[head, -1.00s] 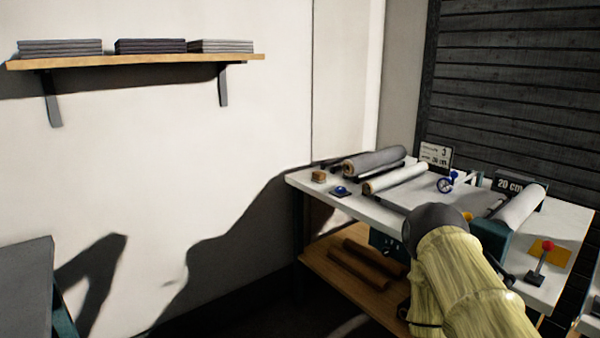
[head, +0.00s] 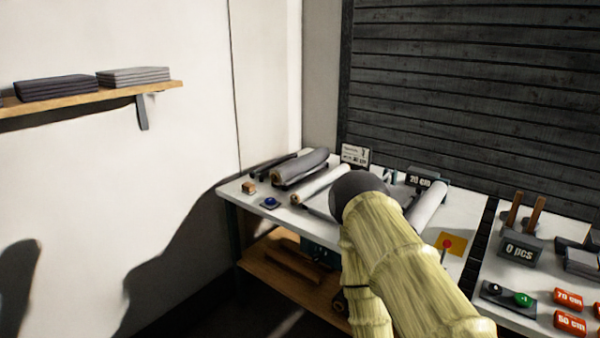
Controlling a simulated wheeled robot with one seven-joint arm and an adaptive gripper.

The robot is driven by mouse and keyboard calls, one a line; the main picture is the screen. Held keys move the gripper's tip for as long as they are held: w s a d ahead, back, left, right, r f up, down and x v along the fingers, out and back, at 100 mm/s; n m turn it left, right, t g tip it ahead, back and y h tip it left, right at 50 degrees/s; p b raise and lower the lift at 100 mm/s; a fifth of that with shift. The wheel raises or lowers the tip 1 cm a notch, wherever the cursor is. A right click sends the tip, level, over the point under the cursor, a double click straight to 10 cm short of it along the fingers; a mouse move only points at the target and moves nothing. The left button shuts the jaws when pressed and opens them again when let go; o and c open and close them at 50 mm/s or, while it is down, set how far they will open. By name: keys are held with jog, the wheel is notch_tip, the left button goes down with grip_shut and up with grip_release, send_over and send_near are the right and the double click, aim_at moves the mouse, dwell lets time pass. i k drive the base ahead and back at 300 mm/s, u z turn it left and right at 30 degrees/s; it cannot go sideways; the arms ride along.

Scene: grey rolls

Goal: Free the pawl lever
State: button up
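A small lever with a red knob (head: 447,244) stands at a yellow plate (head: 458,239) on the right part of the white worktable (head: 468,210). I cannot tell whether it is the pawl lever. My pale yellow arm reaches over the table's front edge and covers its middle. My gripper is not in view. A pale roll (head: 427,206) lies to the right of the arm, below a "20 cm" display (head: 426,178). A grey roll (head: 300,167) and a thinner pale roll (head: 320,184) lie on the left part.
A blue button (head: 270,202) and a small wooden block (head: 248,188) sit near the table's left front. Across a dark gap, a second table holds a "0 pcs" box (head: 519,247), a green button (head: 522,299) and red "cm" blocks (head: 569,299). A wall shelf (head: 90,97) is at left.

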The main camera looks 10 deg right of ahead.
aim_at(448, 242)
jog(key=z, duration=1.35)
jog(key=k, duration=0.5)
jog(key=z, duration=0.95)
jog(key=i, duration=0.7)
jog(key=u, duration=0.65)
